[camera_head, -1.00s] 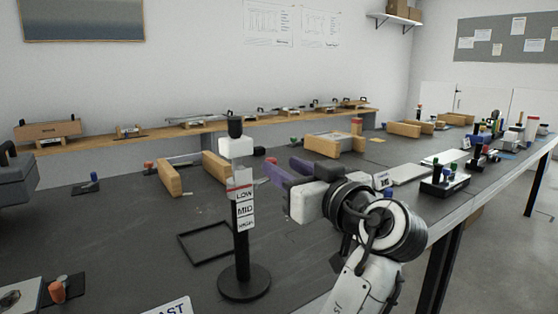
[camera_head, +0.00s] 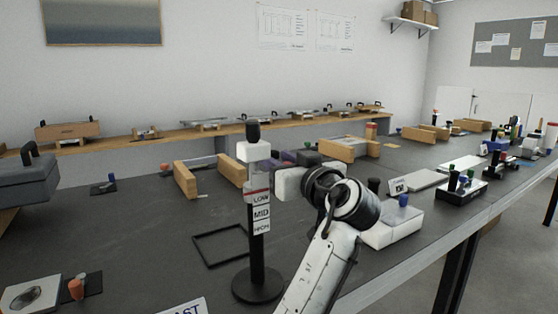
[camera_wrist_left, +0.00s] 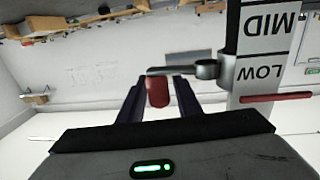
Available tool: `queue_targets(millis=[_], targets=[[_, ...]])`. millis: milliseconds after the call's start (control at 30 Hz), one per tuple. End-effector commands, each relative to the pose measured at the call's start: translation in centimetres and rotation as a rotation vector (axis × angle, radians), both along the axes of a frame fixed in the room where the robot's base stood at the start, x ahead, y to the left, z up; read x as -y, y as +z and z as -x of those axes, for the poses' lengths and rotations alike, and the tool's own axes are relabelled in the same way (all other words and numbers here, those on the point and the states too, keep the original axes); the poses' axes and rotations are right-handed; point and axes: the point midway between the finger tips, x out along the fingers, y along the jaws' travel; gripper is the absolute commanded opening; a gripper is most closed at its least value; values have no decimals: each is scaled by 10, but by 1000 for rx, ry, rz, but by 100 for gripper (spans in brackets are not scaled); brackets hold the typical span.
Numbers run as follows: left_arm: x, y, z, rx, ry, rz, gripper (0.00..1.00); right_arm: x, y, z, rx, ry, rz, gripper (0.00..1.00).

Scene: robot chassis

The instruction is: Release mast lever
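The mast (camera_head: 257,222) is a black post on a round base, with a white plate marked LOW, MID and HIGH, a red band, and a white block with a black knob on top. My left gripper (camera_head: 284,160) is just right of the mast in the head view, its purple fingers partly hidden. In the left wrist view the mast plate (camera_wrist_left: 268,45) appears upside down. A grey lever (camera_wrist_left: 205,69) reaches out from it across the fingertips. A red grip (camera_wrist_left: 158,92) lies between the two fingers of the left gripper (camera_wrist_left: 160,90), which are apart. Contact is unclear. My right gripper is not in view.
A black square frame (camera_head: 220,246) lies flat left of the mast base. Wooden blocks (camera_head: 185,179) stand behind it. A white box with a blue knob (camera_head: 393,225) sits right of my arm. The table's front edge runs along the right.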

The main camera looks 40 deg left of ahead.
Motion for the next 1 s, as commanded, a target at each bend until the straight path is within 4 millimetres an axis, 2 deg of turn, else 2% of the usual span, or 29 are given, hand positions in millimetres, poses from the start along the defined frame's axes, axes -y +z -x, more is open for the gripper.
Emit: queue_targets(millis=[33,167,600,867,900,1000], targets=[[0,0,0,0,0,0,21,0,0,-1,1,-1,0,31],[0,0,0,-1,0,0,0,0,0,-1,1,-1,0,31],[-10,0,4,0,158,1,0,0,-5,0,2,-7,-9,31],[-10,0,5,1,164,-1,0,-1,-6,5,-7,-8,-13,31],[-10,0,5,1,164,-1,19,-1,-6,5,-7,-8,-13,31],[-10,0,5,1,164,-1,36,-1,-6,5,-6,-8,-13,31]])
